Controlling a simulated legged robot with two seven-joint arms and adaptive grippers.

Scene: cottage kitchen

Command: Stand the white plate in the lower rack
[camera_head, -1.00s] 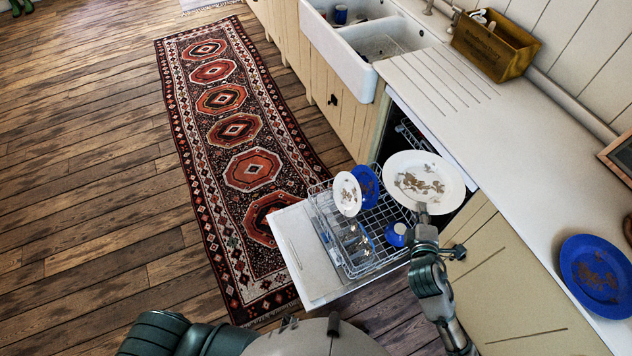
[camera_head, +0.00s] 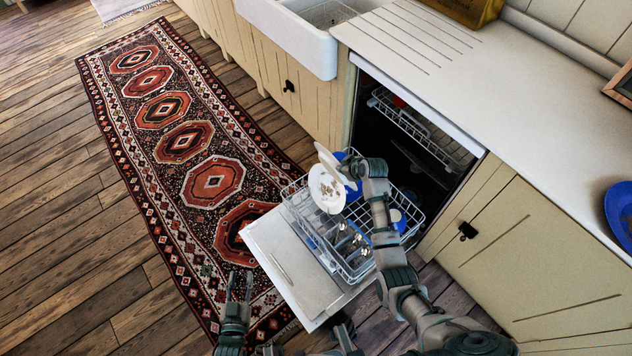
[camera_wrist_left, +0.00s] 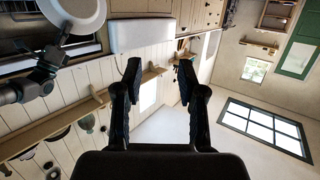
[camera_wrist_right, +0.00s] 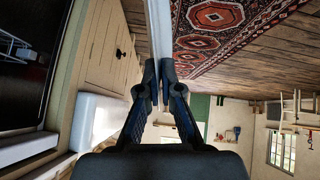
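The white plate (camera_head: 325,156) is held by my right gripper (camera_wrist_right: 160,72) and shows nearly edge-on in the head view. In the right wrist view it is a pale upright strip (camera_wrist_right: 158,30) between the closed fingertips. It is over the lower rack (camera_head: 322,252), beside a smaller, brown-stained white plate (camera_head: 326,190). Whether it touches the rack is hidden. My right forearm covers part of the rack. My left gripper (camera_head: 239,284) is open and empty, left of the dishwasher door. The left wrist view shows its fingers apart (camera_wrist_left: 160,78) and a white plate at upper left (camera_wrist_left: 75,10).
A blue plate (camera_head: 353,168) stands behind the small white one, partly hidden. A blue item (camera_head: 397,219) and other dishes sit in the rack. The open door (camera_head: 290,262) lies flat. The upper rack (camera_head: 415,122) is inside. Another blue plate (camera_head: 621,212) rests on the counter.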

